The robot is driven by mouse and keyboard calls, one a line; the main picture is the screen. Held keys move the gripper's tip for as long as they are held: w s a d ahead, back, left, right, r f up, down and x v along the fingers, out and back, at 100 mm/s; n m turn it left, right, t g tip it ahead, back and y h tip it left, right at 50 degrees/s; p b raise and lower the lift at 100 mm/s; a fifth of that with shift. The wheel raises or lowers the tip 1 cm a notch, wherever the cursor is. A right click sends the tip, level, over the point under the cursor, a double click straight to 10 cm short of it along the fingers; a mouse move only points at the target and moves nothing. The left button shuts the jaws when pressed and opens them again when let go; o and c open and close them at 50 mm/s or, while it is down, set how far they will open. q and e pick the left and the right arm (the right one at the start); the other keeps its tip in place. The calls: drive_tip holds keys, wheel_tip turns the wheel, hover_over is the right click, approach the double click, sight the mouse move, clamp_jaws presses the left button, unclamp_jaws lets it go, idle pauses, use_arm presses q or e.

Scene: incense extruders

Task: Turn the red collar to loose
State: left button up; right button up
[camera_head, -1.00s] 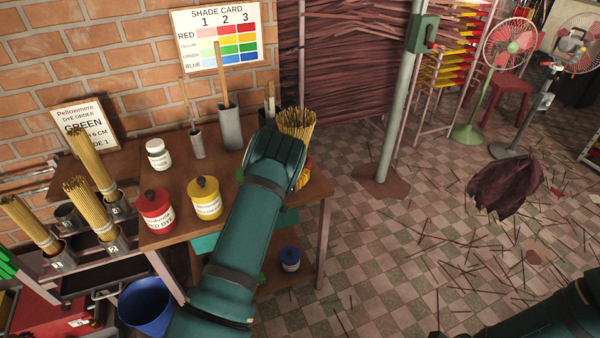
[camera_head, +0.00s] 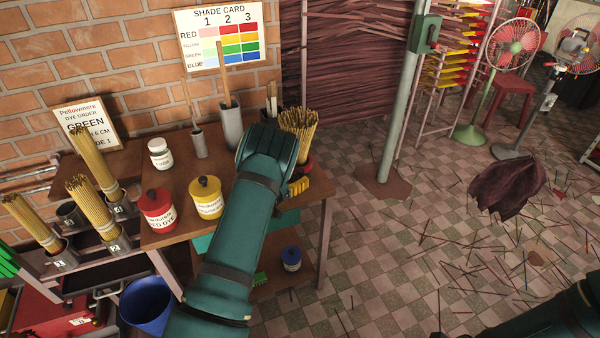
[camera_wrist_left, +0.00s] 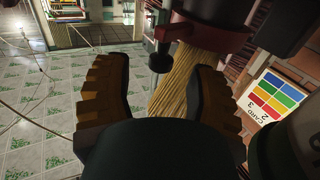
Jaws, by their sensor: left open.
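The red collar (camera_wrist_left: 205,38) shows in the left wrist view as a dark red ring at the top, with a small knob-ended metal part (camera_wrist_left: 160,50) at its side. In the head view a red piece (camera_head: 304,165) shows just below a stick bundle, partly hidden by my left arm; I take it for the collar. My left gripper (camera_wrist_left: 158,76) is open, with brown-yellow ribbed fingers apart and the collar beyond their tips. No contact is visible. Its yellow fingers (camera_head: 297,187) also show in the head view.
The stick bundle (camera_head: 298,122) stands near the table's right end. Yellow (camera_head: 206,205) and red (camera_head: 157,216) dye pots, a white jar (camera_head: 159,158) and grey holders stand on the wooden table left of my arm.

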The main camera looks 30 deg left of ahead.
use_arm(q)
drive_tip(key=v, duration=0.9)
